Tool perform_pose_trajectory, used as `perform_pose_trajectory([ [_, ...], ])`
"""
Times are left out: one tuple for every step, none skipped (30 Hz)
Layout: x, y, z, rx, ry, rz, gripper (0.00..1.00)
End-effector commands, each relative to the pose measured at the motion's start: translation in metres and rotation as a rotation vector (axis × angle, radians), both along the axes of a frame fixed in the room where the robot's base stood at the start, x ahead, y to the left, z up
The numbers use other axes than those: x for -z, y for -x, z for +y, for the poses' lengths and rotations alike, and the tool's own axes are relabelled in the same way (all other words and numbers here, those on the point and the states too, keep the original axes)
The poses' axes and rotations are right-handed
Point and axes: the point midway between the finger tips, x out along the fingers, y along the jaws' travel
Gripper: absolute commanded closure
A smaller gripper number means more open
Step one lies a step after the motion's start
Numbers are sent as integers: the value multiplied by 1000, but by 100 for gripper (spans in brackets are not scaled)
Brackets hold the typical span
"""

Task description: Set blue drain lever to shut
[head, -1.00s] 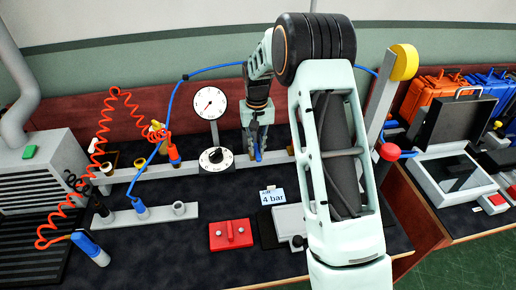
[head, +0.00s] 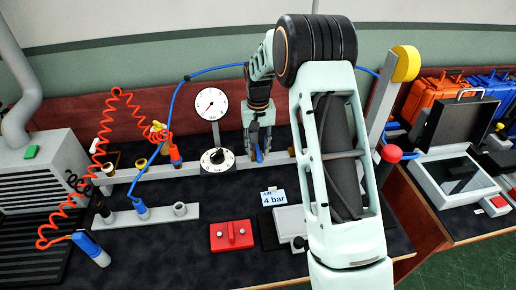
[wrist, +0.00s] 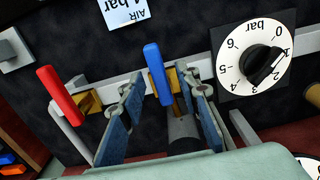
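The blue drain lever (wrist: 158,75) sits on a brass valve (wrist: 183,92) on the grey pipe in the wrist view. Its handle lies across the pipe, tilted slightly. My gripper (wrist: 164,108) is open, with one finger on each side of the blue lever and a visible gap to both. In the head view my gripper (head: 257,138) points down at the pipe behind the bench, and a bit of the blue lever (head: 259,154) shows between its fingers. Whether a finger touches the valve cannot be told.
A red lever (wrist: 58,95) on another brass valve stands just outside the left finger. The bar dial (wrist: 257,58) is to the right. A gauge (head: 211,103) stands behind it. A "4 bar" card (head: 273,197) and a red block (head: 231,235) lie on the bench.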

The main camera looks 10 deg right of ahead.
Motion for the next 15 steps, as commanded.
perform_pose_trajectory([
  [-3,-1,0,0,0,-2,70],
  [-5,-1,0,0,0,-3,70],
  [-9,-1,0,0,0,-4,70],
  [-13,-1,0,0,0,-4,70],
  [-18,-1,0,0,0,-3,70],
  [-26,-1,0,0,0,-5,70],
  [-32,-1,0,0,0,-6,70],
  [-38,-2,0,0,0,-5,70],
  [-47,-2,0,0,-1,-6,70],
  [-54,-1,0,0,-1,-6,70],
  [-61,-2,0,0,-1,-6,70],
  [-69,-1,0,0,-1,-5,70],
  [-76,-1,0,0,-1,-6,70],
  [-82,-1,0,0,-1,-5,70],
  [-89,-1,0,0,-1,-5,70],
])
